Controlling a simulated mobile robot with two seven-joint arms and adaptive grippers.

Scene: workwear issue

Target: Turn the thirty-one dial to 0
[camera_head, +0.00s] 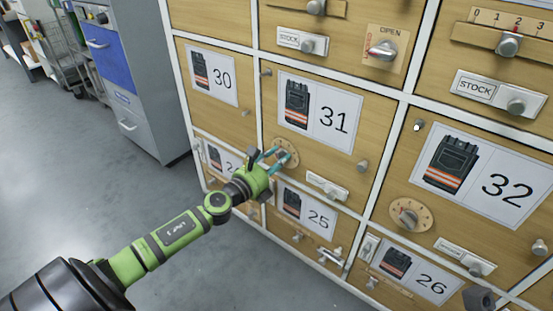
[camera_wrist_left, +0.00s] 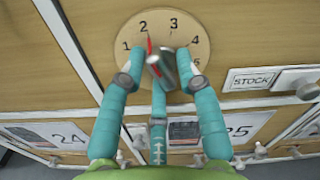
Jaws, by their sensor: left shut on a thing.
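The thirty-one dial (camera_head: 292,146) is a round wooden disc on the drawer front below the label 31 (camera_head: 322,112). In the left wrist view the dial (camera_wrist_left: 189,22) shows the numbers 1, 2, 3 and 4; its lower part is hidden by my fingers. Its grey knob (camera_wrist_left: 166,66) has a red pointer (camera_wrist_left: 149,43) that points up, just right of the 2. My left gripper (camera_head: 277,156) is at the dial, its teal fingers closed around the knob; they also show in the wrist view (camera_wrist_left: 160,80).
A STOCK plate with a knob (camera_head: 327,187) is right of and below the dial. Another dial (camera_head: 410,215) is on drawer 32. An OPEN lever (camera_head: 382,50) and a slider (camera_head: 508,45) are above. Grey floor (camera_head: 90,180) is clear at left.

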